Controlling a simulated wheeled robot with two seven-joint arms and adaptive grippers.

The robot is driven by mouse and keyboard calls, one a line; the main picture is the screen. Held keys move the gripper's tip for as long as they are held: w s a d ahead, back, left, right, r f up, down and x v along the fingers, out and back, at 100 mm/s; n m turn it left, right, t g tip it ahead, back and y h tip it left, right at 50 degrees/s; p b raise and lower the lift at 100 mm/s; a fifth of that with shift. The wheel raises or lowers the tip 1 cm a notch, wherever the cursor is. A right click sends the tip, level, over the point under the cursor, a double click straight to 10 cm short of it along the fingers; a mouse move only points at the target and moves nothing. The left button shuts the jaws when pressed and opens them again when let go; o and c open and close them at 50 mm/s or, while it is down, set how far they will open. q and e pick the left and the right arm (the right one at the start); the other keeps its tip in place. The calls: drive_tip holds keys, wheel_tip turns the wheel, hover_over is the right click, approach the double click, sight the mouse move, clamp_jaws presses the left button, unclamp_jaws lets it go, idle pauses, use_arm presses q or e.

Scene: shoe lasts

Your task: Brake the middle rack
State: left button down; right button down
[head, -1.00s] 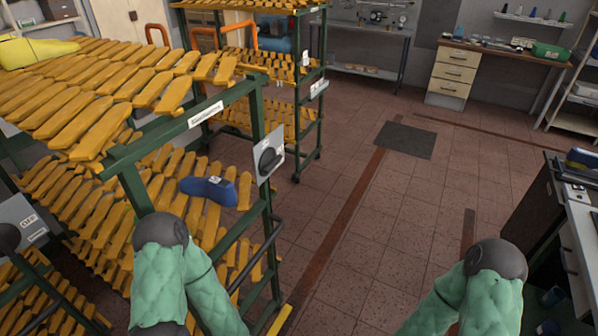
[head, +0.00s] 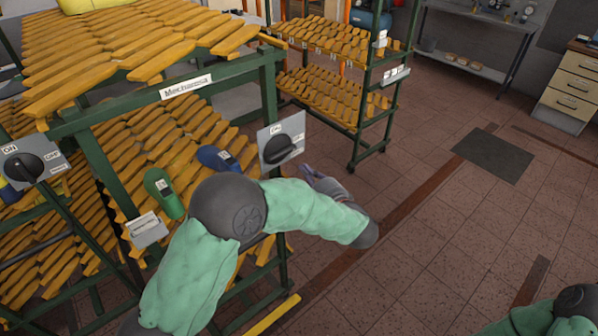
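The middle rack (head: 180,88), a green frame with tiers of orange-yellow shoe lasts, fills the left and centre. A grey brake plate (head: 290,128) with a black rotary knob (head: 279,149) is on its right post; its small lettering is hard to read. The knob's handle lies nearly level, its right end slightly up. My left gripper (head: 318,178) is just below and right of the plate, seemingly apart from it. It is partly hidden behind my forearm, so its opening is unclear. Only part of my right arm shows at bottom right; its gripper is out of view.
A nearer rack's plate (head: 36,160) with ON/OFF knob is at the left. Another rack (head: 365,150) stands behind. Green (head: 163,193) and blue (head: 216,158) lasts lie among the orange ones. The tiled floor right of the racks is open, with a dark mat (head: 493,155).

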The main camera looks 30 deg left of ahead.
sight(280, 157)
use_arm(q)
drive_tip(key=s+a+r+n+g+y, duration=0.1)
drive_tip(key=s+r+n+g+y, duration=0.1)
drive_tip(key=s+r+n+g, duration=0.15)
drive_tip(key=shift+n+t, duration=0.25)
drive_tip(key=shift+t, duration=0.1)
drive_tip(key=x, duration=0.6)
drive_tip(key=shift+a, duration=0.4)
drive_tip(key=shift+b+x, duration=0.35)
drive_tip(key=shift+x, duration=1.15)
drive_tip(key=shift+w, duration=0.1)
drive_tip(key=shift+f+b, duration=0.7)
drive_tip(key=shift+b, duration=0.05)
drive_tip(key=shift+f, duration=0.1)
